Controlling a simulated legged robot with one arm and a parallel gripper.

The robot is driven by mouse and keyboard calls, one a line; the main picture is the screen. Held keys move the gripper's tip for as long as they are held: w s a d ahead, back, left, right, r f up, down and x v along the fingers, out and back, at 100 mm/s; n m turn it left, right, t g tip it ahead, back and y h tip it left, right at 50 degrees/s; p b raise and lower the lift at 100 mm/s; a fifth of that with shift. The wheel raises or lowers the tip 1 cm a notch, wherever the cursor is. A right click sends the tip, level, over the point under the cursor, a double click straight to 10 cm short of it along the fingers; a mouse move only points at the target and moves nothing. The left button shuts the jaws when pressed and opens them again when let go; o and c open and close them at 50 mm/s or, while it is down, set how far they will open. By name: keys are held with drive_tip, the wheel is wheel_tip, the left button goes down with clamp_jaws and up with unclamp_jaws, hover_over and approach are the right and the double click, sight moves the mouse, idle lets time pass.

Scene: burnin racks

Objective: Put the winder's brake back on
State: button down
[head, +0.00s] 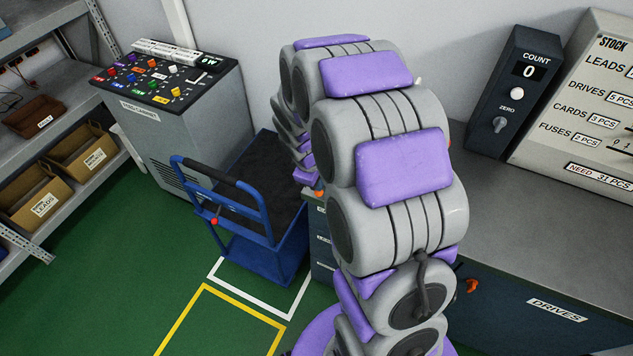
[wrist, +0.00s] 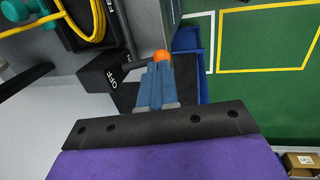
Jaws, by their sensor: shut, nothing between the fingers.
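In the wrist view, a black block with a white "OFF" label (wrist: 104,78) stands left of my gripper. A dark lever (wrist: 143,64) runs from it to an orange ball knob (wrist: 162,56). My gripper (wrist: 158,72) is shut and empty, its blue-grey fingers together with the tips right at the knob. I cannot tell whether they touch it. A loop of yellow cable (wrist: 92,22) lies by a black part at the upper left, probably on the winder. In the head view, my arm hides most of this spot; a bit of orange (head: 318,193) shows at its edge.
A blue cart (head: 268,240) stands on the green floor beside a grey console (head: 170,125). A bench (head: 540,185) with a count box (head: 515,90) and stock board (head: 610,65) is at right. Shelves (head: 60,195) with bins are at left.

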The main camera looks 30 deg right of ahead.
drive_tip(key=shift+a+r, duration=0.2)
drive_tip(key=shift+r, duration=0.25)
drive_tip(key=s+a+p+v, duration=0.1)
drive_tip(key=p+v, duration=0.3)
drive_tip(key=v, duration=0.9)
drive_tip(key=shift+s+a, duration=0.25)
drive_tip(key=shift+a, duration=0.4)
drive_tip(key=shift+r, duration=0.1)
